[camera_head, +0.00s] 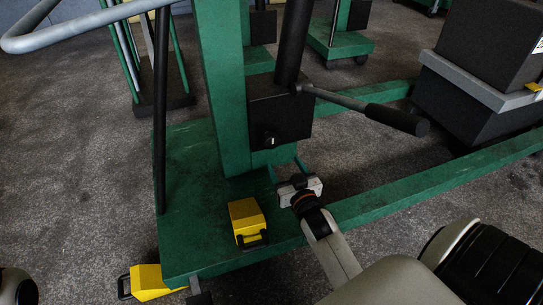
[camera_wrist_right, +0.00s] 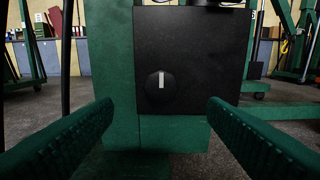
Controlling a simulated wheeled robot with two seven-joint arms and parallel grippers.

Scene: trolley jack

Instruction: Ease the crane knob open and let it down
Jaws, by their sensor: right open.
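The crane (camera_head: 226,100) is green, with an upright mast on a green base. A black pump block (camera_head: 283,120) is fixed to the mast. The crane knob (camera_head: 269,139) is a small black dial on the block's face. In the right wrist view the knob (camera_wrist_right: 160,86) has a white mark that stands upright. My right gripper (camera_head: 287,170) is open and empty, in front of and below the block. Its two green fingers show at either side in the right wrist view, with the knob between them in the picture and farther off. My left gripper does not show.
A pump handle (camera_head: 345,103) with a black grip juts right from the block. Yellow pieces (camera_head: 246,221) sit at the base's front. A grey handlebar (camera_head: 75,30) crosses the upper left. A dark load (camera_head: 470,100) stands at the right, behind a green leg (camera_head: 430,170).

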